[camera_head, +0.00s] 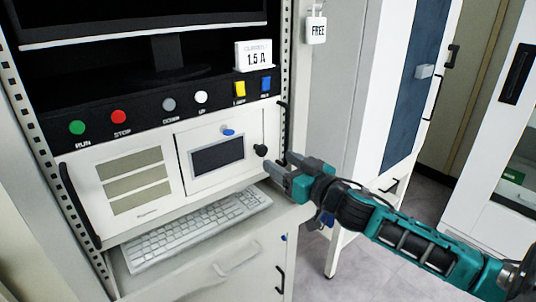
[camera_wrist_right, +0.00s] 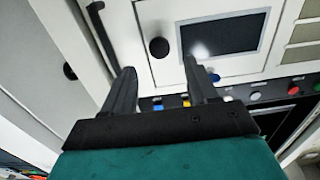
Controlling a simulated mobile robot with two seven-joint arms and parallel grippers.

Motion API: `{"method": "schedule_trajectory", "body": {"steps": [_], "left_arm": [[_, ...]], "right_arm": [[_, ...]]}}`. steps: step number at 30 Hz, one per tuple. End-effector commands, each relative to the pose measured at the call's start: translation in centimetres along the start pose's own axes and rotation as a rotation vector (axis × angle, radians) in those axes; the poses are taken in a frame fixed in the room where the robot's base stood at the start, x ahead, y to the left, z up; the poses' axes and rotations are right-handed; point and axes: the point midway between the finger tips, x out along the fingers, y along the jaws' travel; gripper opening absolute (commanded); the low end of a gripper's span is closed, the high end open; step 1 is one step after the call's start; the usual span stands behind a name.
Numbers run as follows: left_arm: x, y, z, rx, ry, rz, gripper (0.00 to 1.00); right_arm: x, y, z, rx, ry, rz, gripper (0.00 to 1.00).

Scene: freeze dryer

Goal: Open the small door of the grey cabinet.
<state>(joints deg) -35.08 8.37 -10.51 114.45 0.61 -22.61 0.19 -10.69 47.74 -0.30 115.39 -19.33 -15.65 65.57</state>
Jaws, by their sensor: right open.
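The grey cabinet (camera_head: 150,208) stands at the left in the head view. Its small door (camera_head: 187,143) is a white panel with a dark window, and it looks shut. A round black knob (camera_head: 261,151) sits at the door's right side. My right gripper (camera_head: 281,164) is open and empty, just right of the knob and slightly below it in the head view. In the right wrist view, the knob (camera_wrist_right: 158,47) shows beyond the gap between the two fingertips (camera_wrist_right: 159,70); contact is not visible. My left gripper is out of view.
A keyboard (camera_head: 200,228) lies on the shelf below the door. A black bar handle (camera_head: 283,133) stands right of the knob. Open floor lies right of the cabinet.

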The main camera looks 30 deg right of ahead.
Motion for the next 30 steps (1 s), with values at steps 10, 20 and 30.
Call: {"method": "schedule_trajectory", "body": {"steps": [10,20,30], "left_arm": [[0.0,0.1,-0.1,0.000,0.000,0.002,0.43],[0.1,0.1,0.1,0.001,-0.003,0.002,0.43],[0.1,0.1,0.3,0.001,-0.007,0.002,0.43]], "right_arm": [[4.1,0.1,-0.1,-0.002,0.002,0.003,0.58],[5.8,0.1,0.0,-0.001,0.000,0.002,0.58],[5.8,0.0,0.0,-0.001,-0.001,0.001,0.51]]}}
